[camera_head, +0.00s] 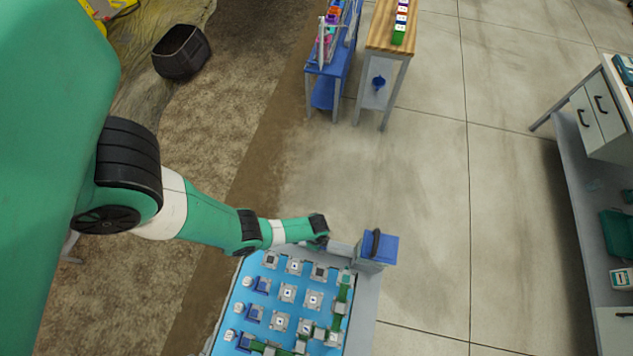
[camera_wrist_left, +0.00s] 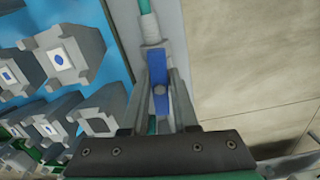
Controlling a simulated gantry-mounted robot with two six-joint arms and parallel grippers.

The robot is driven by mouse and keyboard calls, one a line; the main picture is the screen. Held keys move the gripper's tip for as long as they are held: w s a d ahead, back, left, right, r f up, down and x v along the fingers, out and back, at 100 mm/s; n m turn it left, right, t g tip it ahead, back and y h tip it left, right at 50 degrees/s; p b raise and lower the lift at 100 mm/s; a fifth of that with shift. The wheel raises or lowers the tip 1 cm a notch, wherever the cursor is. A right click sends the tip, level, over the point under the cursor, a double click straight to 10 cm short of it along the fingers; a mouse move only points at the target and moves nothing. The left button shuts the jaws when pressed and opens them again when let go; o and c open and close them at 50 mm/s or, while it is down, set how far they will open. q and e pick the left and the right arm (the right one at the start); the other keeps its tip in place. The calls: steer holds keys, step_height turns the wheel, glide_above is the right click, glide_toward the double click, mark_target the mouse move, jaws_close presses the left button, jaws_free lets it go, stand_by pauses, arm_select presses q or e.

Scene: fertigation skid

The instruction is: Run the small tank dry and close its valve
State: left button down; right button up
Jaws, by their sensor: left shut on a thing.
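The skid (camera_head: 364,310) is a blue panel on a grey frame, at the bottom of the head view. A grey box with a blue top and a black handle (camera_head: 390,247) stands at its far right corner; I cannot tell if it is the small tank. My left gripper (camera_head: 335,247) is beside this box. In the left wrist view, my left gripper (camera_wrist_left: 158,110) is shut on a blue valve lever (camera_wrist_left: 158,68), on a grey fitting with a teal pipe (camera_wrist_left: 145,7) beyond it. The liquid level does not show. My right gripper is out of view.
Grey square blocks (camera_head: 287,292) and green pipe pieces (camera_head: 342,292) cover the panel close to the left gripper. A blue rack (camera_head: 322,92) and a wooden-topped stand (camera_head: 393,38) are further back. A workbench (camera_head: 575,170) is at right. Floor between is clear.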

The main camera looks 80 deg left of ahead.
arm_select(q)
steer(key=m, duration=0.8)
steer(key=shift+m, duration=0.3)
steer(key=m, duration=0.9)
steer(key=c, duration=0.6)
jaws_free()
